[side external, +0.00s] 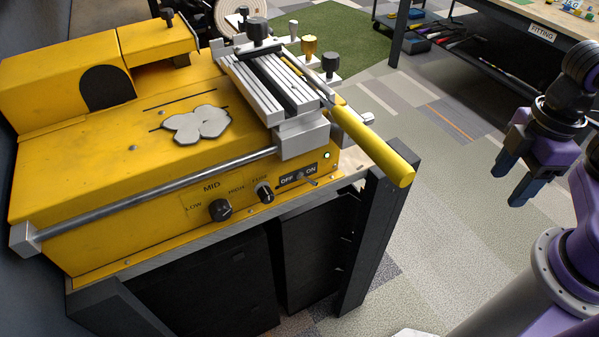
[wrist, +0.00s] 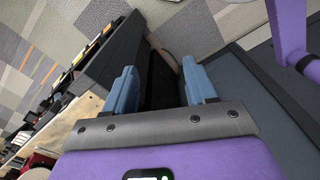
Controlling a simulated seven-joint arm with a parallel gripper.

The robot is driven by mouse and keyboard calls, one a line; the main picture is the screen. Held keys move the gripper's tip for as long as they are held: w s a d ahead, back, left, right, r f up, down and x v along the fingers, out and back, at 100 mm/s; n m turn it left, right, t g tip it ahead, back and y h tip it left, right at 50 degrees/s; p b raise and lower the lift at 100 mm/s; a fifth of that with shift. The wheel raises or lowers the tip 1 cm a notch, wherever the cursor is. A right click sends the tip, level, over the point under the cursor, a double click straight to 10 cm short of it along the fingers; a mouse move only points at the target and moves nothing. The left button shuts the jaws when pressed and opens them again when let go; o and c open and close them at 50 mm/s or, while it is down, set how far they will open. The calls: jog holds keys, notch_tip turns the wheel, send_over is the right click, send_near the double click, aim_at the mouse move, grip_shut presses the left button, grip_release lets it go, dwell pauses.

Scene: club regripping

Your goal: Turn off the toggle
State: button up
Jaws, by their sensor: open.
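The toggle (side external: 309,181) is a small metal lever on the front panel of the yellow machine (side external: 90,185), between the printed words OFF and ON. Its lever tip points right, towards the ON side. A small pale indicator light (side external: 327,155) sits above the panel's right end. My gripper (side external: 511,184) hangs in the air at the far right, well apart from the machine and toggle. Its two blue fingers are spread with nothing between them, as the wrist view (wrist: 158,68) also shows. The toggle cannot be made out in the wrist view.
Two dark knobs (side external: 220,210) (side external: 265,193) are left of the toggle. A golf club with a yellow grip (side external: 372,143) is in the clamp (side external: 268,75) and juts out right above the toggle. A dark table leg (side external: 375,230) stands below. Open floor lies between machine and gripper.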

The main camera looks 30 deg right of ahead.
jog(key=shift+s+f, duration=0.1)
jog(key=shift+f, duration=0.05)
grip_shut()
jog(key=w+a+f+m+g+y, duration=0.3)
jog(key=a+m+g+y, duration=0.3)
jog(key=a+g+y, duration=0.25)
jog(key=w+d+f+m+t+y, duration=0.1)
jog(key=w+m+t+y, duration=0.1)
jog(key=w, duration=0.4)
jog(key=w+d+f+m+t+y, duration=0.1)
jog(key=w+f+m+t+y, duration=0.1)
jog(key=w, duration=0.4)
jog(key=w+f+m+t+y, duration=0.2)
jog(key=w+m+t+y, duration=0.1)
jog(key=w+t, duration=0.3)
jog(key=shift+d+m, duration=0.4)
